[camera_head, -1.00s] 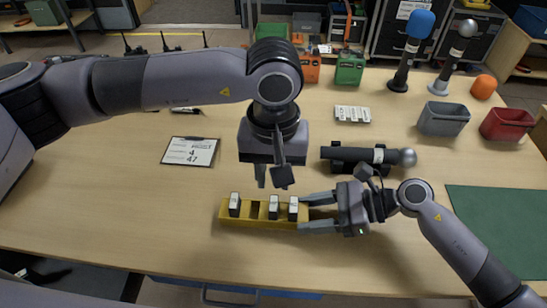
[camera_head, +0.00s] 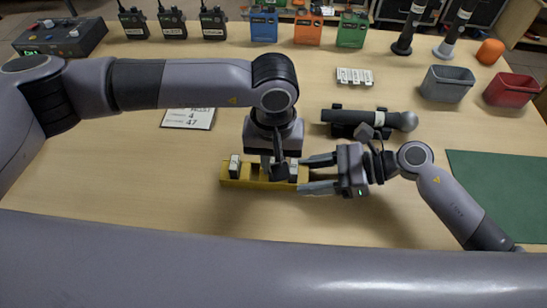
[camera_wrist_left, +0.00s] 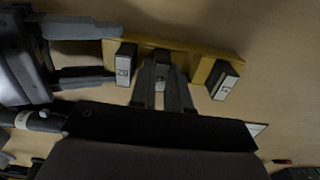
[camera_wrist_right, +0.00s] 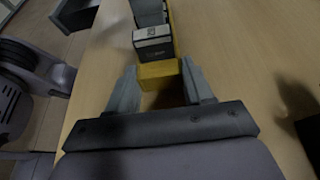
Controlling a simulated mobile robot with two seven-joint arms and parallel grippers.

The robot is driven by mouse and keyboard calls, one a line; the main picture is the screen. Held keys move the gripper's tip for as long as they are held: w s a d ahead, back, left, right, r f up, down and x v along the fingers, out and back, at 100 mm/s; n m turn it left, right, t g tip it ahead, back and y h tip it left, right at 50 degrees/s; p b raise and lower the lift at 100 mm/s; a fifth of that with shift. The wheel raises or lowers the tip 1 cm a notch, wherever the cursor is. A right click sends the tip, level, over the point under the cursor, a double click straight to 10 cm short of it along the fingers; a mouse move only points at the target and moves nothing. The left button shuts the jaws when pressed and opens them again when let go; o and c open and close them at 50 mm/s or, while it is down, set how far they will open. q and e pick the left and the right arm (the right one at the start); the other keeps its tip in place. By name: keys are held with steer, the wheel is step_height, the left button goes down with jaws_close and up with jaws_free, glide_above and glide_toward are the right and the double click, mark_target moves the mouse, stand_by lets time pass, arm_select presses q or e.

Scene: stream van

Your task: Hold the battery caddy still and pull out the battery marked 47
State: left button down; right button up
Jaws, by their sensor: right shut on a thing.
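The yellow battery caddy (camera_head: 240,184) lies on the table with dark, white-labelled batteries in it. My right gripper (camera_head: 303,174) is shut on the caddy's right end; this also shows in the right wrist view (camera_wrist_right: 158,70). My left gripper (camera_head: 279,172) points down at the caddy. In the left wrist view its fingers (camera_wrist_left: 161,88) stand apart on either side of the middle battery (camera_wrist_left: 160,72). Another battery (camera_wrist_left: 123,65) sits by the right gripper, and one (camera_wrist_left: 223,82) sits at the other end. The middle battery's mark is hidden; I cannot read the others surely.
A card (camera_head: 190,117) showing 4 and 47 lies behind the caddy, partly under my left arm. Grey (camera_head: 446,84) and red (camera_head: 511,89) bins stand right. A green mat (camera_head: 500,195) lies right.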

arm_select(q)
steer(key=shift+r, duration=2)
steer(key=shift+r, duration=1.45)
arm_select(e)
steer(key=o, duration=1.1)
steer(key=shift+o, duration=0.2)
steer(key=v, duration=1.2)
steer(key=shift+d, duration=0.1)
arm_select(q)
steer(key=shift+s, duration=0.1)
arm_select(e)
steer(key=shift+s+f, duration=0.1)
